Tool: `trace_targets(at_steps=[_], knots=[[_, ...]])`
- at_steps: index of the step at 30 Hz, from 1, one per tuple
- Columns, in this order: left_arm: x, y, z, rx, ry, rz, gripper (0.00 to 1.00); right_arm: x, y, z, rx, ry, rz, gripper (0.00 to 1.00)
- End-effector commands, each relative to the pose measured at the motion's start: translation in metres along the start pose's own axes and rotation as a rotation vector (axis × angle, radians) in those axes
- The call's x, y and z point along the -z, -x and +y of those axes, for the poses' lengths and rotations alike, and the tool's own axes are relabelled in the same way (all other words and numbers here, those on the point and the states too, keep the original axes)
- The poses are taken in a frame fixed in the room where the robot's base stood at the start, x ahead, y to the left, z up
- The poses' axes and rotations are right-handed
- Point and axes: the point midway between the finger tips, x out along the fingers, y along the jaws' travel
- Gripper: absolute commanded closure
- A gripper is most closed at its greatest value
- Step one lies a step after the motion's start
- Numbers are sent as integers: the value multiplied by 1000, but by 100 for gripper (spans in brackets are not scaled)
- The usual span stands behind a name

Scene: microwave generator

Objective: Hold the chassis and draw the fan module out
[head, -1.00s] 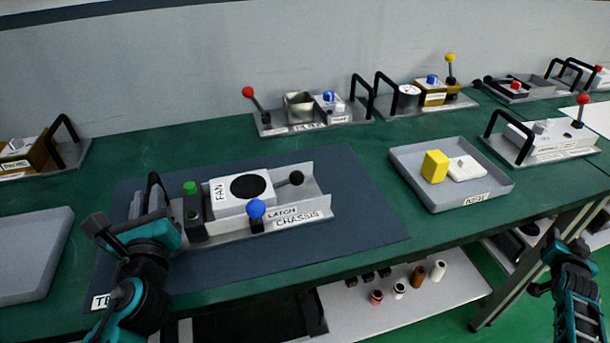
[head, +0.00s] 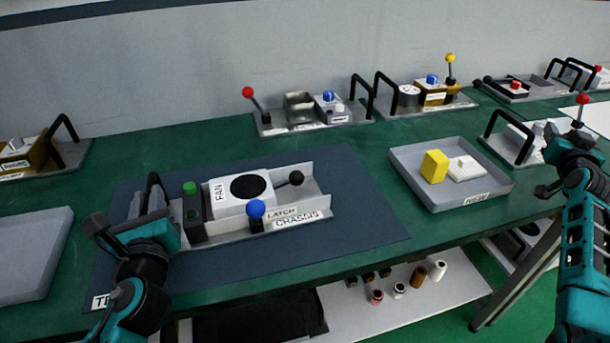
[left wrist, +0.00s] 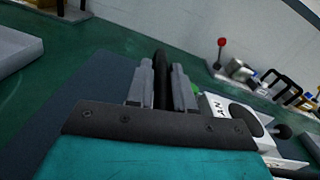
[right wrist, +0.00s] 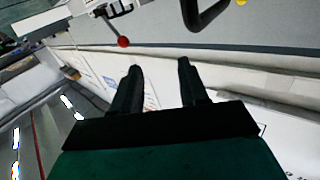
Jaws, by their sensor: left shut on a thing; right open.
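The chassis (head: 312,223) is a grey metal tray on the dark mat, marked CHASSIS and LATCH. The fan module (head: 222,203) is a white block with a black round fan; it sits inside the chassis and also shows in the left wrist view (left wrist: 221,107). A dark ball knob (head: 296,178) is at its right end and a blue ball knob (head: 256,208) stands at the front by the latch label. My left gripper (head: 150,200) is shut on the black handle (left wrist: 161,78) at the chassis's left end. My right gripper (head: 560,180) is open and empty, right of the grey tray.
The grey tray (head: 405,176) marked NEW holds a yellow block (head: 434,166) and a white block (head: 466,168). Another grey tray (head: 30,262) lies at the left. Other units with handles and levers line the back. The mat right of the chassis is clear.

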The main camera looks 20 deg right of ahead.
Motion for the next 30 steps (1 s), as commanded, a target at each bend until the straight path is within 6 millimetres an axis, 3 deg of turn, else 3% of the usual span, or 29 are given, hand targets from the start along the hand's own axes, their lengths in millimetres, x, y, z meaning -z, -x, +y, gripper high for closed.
trace_targets(at_steps=[1, 5, 9, 12, 16, 18, 21, 24, 30], knots=[[8, 1, 4, -10, -5, 16, 100, 5, 0, -38, 104, 44, -24, 57], [8, 1, 4, -10, -5, 16, 100, 6, 20, -140, 407, 166, -96, 57], [8, 1, 4, -10, -4, 16, 100, -9, 77, -244, 777, 315, -158, 57], [8, 1, 4, -10, -4, 16, 100, -24, 133, -302, 1045, 413, -184, 57], [8, 1, 4, -10, -4, 16, 100, -42, 204, -346, 1339, 503, -194, 57], [8, 1, 4, -10, -4, 16, 100, -48, 234, -359, 1457, 531, -193, 57], [8, 1, 4, -10, -4, 16, 100, -54, 264, -368, 1572, 555, -188, 57], [8, 1, 4, -10, -4, 16, 100, -57, 278, -373, 1626, 563, -185, 57], [8, 1, 4, -10, -4, 16, 100, -67, 282, -396, 1638, 562, -180, 57]])
